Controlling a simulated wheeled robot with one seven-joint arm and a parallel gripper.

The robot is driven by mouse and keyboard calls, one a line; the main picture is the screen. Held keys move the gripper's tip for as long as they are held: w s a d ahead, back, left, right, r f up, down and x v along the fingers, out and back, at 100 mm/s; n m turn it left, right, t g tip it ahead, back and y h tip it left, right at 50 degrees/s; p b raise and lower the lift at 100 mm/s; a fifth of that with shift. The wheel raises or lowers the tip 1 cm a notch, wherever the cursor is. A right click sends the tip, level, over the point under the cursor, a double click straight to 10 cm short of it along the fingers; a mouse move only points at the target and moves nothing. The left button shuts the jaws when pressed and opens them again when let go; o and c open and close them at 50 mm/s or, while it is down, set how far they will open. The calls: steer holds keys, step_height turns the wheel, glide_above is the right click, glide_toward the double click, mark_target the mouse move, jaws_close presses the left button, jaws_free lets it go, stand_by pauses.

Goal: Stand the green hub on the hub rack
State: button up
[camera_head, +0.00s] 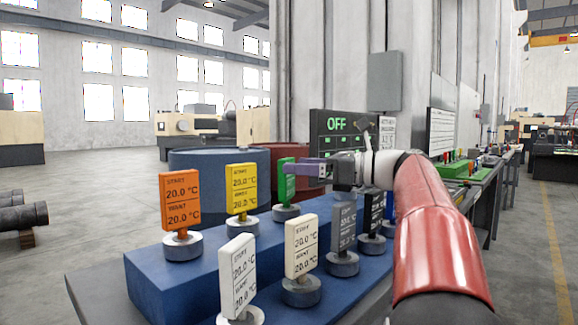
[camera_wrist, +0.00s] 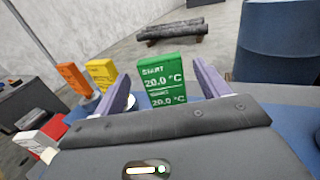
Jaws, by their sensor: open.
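The green hub (camera_head: 287,185) is an upright slab on a round grey base, on the back step of a blue stepped block (camera_head: 190,275) at its far end. My gripper (camera_head: 291,167) reaches it from the right, with purple fingers level with the slab's upper part. In the wrist view the green hub (camera_wrist: 163,82) shows between the two fingers (camera_wrist: 162,70), with gaps on both sides. The gripper is open and holds nothing. Whether the blue block is the hub rack is not clear.
On the same step stand an orange hub (camera_head: 180,203) and a yellow hub (camera_head: 242,190). White (camera_head: 238,275), cream (camera_head: 301,248), grey (camera_head: 343,225) and black (camera_head: 374,212) hubs line the lower step. A blue barrel (camera_head: 210,165) and a red barrel (camera_head: 300,152) stand behind.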

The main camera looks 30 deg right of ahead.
steer(key=v, duration=0.8)
steer(key=shift+d, duration=0.1)
